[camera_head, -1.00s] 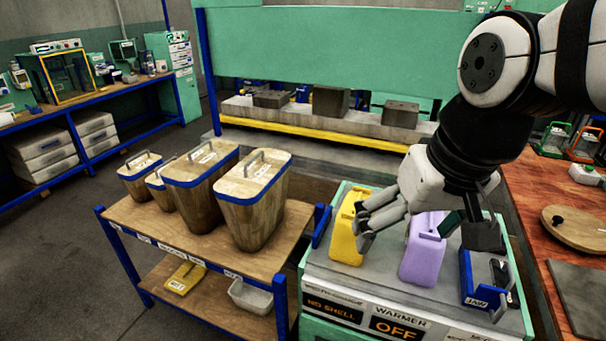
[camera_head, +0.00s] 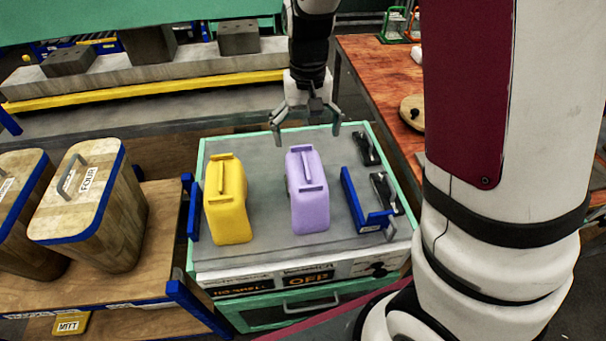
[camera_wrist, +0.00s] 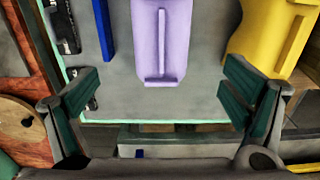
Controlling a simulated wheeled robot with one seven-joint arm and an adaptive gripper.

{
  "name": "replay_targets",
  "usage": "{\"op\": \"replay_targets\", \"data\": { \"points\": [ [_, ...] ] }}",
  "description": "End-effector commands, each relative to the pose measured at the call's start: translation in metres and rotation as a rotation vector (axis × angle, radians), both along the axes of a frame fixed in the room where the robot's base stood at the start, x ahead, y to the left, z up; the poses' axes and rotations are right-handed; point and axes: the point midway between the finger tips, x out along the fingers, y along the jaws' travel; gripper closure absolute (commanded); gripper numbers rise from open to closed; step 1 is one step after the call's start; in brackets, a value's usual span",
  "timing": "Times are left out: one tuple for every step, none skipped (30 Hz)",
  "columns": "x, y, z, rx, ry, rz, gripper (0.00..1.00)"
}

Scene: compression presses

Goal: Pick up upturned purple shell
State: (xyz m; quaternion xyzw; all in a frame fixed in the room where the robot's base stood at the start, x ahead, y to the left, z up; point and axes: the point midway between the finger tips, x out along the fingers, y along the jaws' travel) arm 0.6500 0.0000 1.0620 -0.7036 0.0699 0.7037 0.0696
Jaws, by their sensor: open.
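The purple shell (camera_head: 308,192) lies on the grey top of the warmer (camera_head: 270,227), with a raised ridge or handle showing on its upper side. The yellow shell (camera_head: 227,200) lies to its left, apart from it. My gripper (camera_head: 306,142) is open and empty at the far end of the purple shell, with its fingers spread wide. In the wrist view the purple shell (camera_wrist: 161,40) sits at the top centre, beyond and between the open fingertips (camera_wrist: 158,95), and the yellow shell (camera_wrist: 272,40) is at the upper right. The fingers touch neither shell.
A blue bracket (camera_head: 353,205) and black clamps (camera_head: 382,192) sit right of the purple shell. A wooden cart with lidded bins (camera_head: 90,215) stands at the left. A press bed (camera_head: 150,80) lies behind, and a wooden bench (camera_head: 380,75) at the right.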

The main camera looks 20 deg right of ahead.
Motion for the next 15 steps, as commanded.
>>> {"op": "replay_targets", "data": {
  "points": [
    [-0.001, 0.0, -0.012, -0.001, 0.006, 0.0, 0.07],
    [-0.001, 0.0, -0.017, -0.001, 0.005, 0.001, 0.07],
    [-0.001, 0.0, -0.025, -0.001, 0.005, 0.0, 0.07],
    [-0.001, 0.0, -0.03, 0.0, 0.004, -0.001, 0.07],
    [-0.001, 0.0, -0.035, 0.0, 0.005, 0.0, 0.07],
    [-0.001, 0.0, -0.041, 0.0, 0.004, 0.001, 0.07],
    [-0.001, 0.0, -0.044, 0.0, 0.003, 0.001, 0.07],
    [-0.001, 0.0, -0.047, 0.0, 0.003, 0.0, 0.07],
    [-0.001, 0.0, -0.051, 0.0, 0.002, -0.001, 0.07],
    [0.0, 0.0, -0.053, 0.0, 0.001, -0.001, 0.07],
    [0.0, 0.0, -0.054, 0.0, 0.001, 0.0, 0.07],
    [0.0, 0.0, -0.056, 0.0, 0.001, 0.0, 0.07],
    [-0.001, 0.0, -0.057, 0.0, 0.001, 0.0, 0.07],
    [-0.001, 0.0, -0.059, 0.0, 0.001, 0.001, 0.07],
    [-0.001, 0.0, -0.063, -0.001, 0.002, 0.001, 0.07]
  ]
}}
